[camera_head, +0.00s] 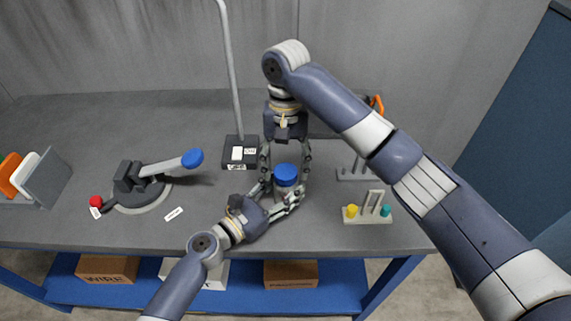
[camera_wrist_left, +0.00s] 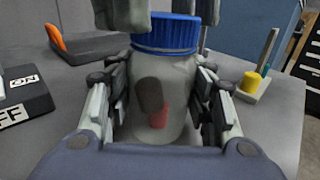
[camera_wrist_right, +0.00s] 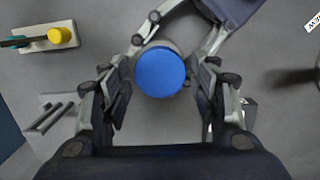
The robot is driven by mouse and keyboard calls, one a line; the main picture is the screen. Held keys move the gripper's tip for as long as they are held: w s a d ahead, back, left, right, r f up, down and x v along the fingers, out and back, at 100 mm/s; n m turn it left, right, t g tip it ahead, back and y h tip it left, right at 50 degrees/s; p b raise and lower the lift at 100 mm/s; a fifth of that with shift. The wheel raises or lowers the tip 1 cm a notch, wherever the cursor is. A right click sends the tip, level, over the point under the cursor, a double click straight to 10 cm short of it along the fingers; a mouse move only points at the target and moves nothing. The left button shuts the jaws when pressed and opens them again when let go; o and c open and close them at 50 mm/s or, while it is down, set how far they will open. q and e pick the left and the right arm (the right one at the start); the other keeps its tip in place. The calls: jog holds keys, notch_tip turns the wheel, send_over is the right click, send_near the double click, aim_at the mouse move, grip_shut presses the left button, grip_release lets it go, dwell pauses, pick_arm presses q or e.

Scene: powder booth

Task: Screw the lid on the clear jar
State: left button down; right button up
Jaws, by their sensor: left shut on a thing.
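The clear jar (camera_wrist_left: 180,110) stands upright on the bench, with a dark piece and a red piece showing inside. The blue lid (camera_head: 286,174) sits on top of its mouth; I cannot tell how tightly it is seated. The lid also shows in the left wrist view (camera_wrist_left: 168,34) and the right wrist view (camera_wrist_right: 160,72). My left gripper (camera_head: 283,198) is shut on the jar's body, one finger on each side. My right gripper (camera_head: 285,172) points down from above, open, its fingers on either side of the lid with small gaps showing.
A small stand with yellow and teal knobs (camera_head: 367,214) is right of the jar. A black box (camera_head: 240,152) with a pole stands behind left. A blue-handled lever device (camera_head: 150,185) and a rack (camera_head: 46,180) are further left. Bare bench lies between lever and jar.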

jog(key=shift+s, duration=0.1)
jog(key=shift+r, duration=2.2)
jog(key=shift+c, duration=0.4)
jog(key=n, duration=0.2)
jog(key=r+n, duration=0.1)
jog(key=n, duration=0.1)
jog(key=shift+a+r+n+t, duration=0.1)
jog(key=shift+r+n+t, duration=0.05)
jog(key=shift+n+t, duration=0.2)
jog(key=n, duration=0.3)
jog(key=shift+r+n, duration=0.35)
jog(key=n, duration=0.5)
jog(key=shift+r+t, duration=0.25)
jog(key=shift+r, duration=0.1)
jog(key=n, duration=0.4)
jog(key=shift+s+r+n, duration=0.1)
jog(key=shift+r+n, duration=0.05)
jog(key=shift+n, duration=0.25)
